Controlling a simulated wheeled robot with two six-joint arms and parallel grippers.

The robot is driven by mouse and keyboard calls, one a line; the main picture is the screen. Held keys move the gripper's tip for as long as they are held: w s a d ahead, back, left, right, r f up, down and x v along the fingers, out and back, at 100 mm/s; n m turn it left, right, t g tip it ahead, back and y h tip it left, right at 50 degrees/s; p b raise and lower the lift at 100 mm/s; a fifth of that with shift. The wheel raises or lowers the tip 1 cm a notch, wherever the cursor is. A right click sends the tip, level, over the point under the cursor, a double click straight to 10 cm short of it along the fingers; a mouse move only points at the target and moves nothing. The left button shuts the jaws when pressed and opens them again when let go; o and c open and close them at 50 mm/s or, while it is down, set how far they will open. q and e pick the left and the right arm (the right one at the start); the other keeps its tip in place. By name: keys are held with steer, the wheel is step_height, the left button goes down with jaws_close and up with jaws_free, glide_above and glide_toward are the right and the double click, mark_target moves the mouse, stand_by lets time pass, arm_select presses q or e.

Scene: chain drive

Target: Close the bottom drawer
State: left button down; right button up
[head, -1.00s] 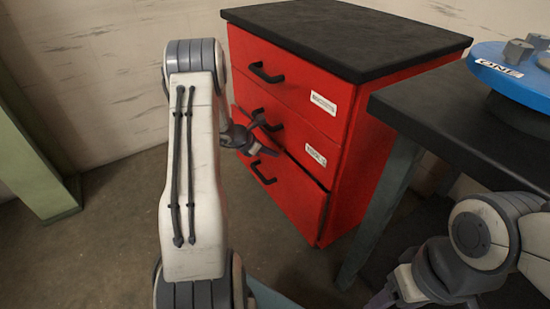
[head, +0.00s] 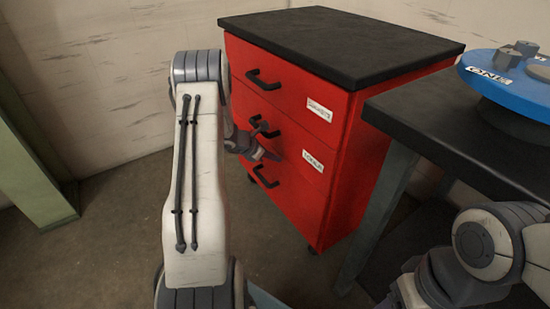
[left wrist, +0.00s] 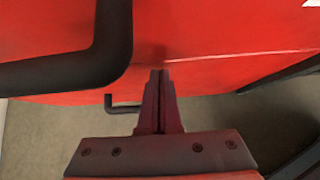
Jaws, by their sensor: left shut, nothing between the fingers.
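The red cabinet (head: 345,190) has a stack of drawers with black bar handles. The bottom drawer (head: 292,198) is the lowest front, and it looks about flush with the fronts above. Its handle (head: 265,177) is just below my left gripper (head: 276,157). My left gripper is shut and empty, with its fingers pointing at the red front. In the left wrist view the fingertips (left wrist: 158,73) meet the lower edge of a red front; I cannot tell whether they touch. My right gripper is out of view; only part of the right arm shows.
A dark table (head: 440,115) with a blue round disc (head: 505,75) stands close to the cabinet's right. A green post (head: 30,165) is at the far left. The floor (head: 110,235) left of the cabinet is clear.

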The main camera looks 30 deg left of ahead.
arm_select(q)
steer(key=s+a+f+p+v, duration=0.1)
steer(key=p+v, duration=0.2)
steer(key=v, duration=0.9)
steer(key=shift+s+a+f+p, duration=0.2)
steer(key=shift+s+p, duration=0.2)
steer(key=s+d+r+m+g+h, duration=0.1)
steer(key=s+d+r+m+g, duration=0.2)
steer(key=d+m, duration=0.8)
steer(key=s+d+r+m+g+h, duration=0.1)
steer(key=d+r+m+g+h, duration=0.3)
steer(key=d, duration=1.3)
steer(key=s+d+r+m+g+y, duration=0.2)
steer(key=s+d+r+m+y, duration=0.25)
steer(key=s+d+m, duration=0.65)
steer(key=s+r+m+t+y, duration=0.1)
steer(key=s+r+m+y, duration=0.15)
steer(key=s+m, duration=1.05)
step_height(320, 180, up, 34)
steer(key=p, duration=3.4)
steer(key=shift+w+a+f+n+y+p, duration=0.15)
steer(key=shift+w+n+y+p, duration=0.15)
steer(key=shift+w, duration=0.1)
